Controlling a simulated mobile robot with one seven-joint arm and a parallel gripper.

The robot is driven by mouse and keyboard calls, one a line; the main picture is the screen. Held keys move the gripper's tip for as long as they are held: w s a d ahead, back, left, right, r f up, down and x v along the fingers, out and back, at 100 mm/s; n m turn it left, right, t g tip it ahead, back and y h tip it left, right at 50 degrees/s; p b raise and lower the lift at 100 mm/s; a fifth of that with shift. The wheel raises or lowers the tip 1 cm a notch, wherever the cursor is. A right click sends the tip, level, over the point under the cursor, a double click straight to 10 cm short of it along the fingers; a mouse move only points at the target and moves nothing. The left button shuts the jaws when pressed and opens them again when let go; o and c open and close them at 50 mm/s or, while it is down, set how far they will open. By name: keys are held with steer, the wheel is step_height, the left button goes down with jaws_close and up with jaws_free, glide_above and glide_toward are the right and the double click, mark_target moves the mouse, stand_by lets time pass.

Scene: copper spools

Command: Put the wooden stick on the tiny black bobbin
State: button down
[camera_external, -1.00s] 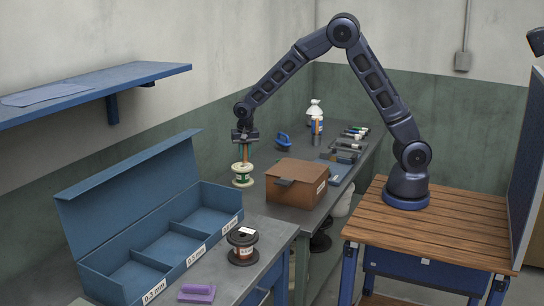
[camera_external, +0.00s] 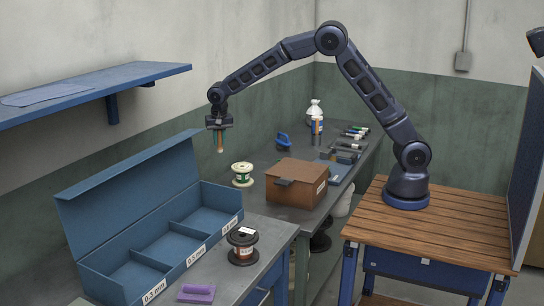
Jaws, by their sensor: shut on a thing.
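My gripper (camera_external: 219,127) is shut on the upright wooden stick (camera_external: 220,143), which hangs below the fingers in the air near the back wall. The stick is clear of all the spools. A black bobbin (camera_external: 243,255) with copper-coloured winding and a white label stands on the near bench, right of the blue box and well below my gripper in the picture. A cream spool (camera_external: 243,182) with green winding stands behind it, below and right of the stick. Nothing stands on top of either spool.
An open blue box (camera_external: 212,233) with three empty labelled compartments stands left of the black bobbin. A brown box (camera_external: 297,186) stands right of the cream spool. A purple block (camera_external: 196,293) lies in front. A blue shelf (camera_external: 110,80) juts from the left wall.

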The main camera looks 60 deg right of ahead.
step_height(320, 180, down, 18)
steer(key=shift+r, duration=0.1)
stand_by(0.5)
steer(key=c, duration=1.3)
jaws_free()
steer(key=r, duration=0.4)
steer(key=s+r, duration=0.1)
steer(key=r, duration=0.3)
steer(key=a+r, duration=0.1)
steer(key=r, duration=0.3)
steer(key=shift+s+a, duration=0.1)
steer(key=shift+s, duration=0.05)
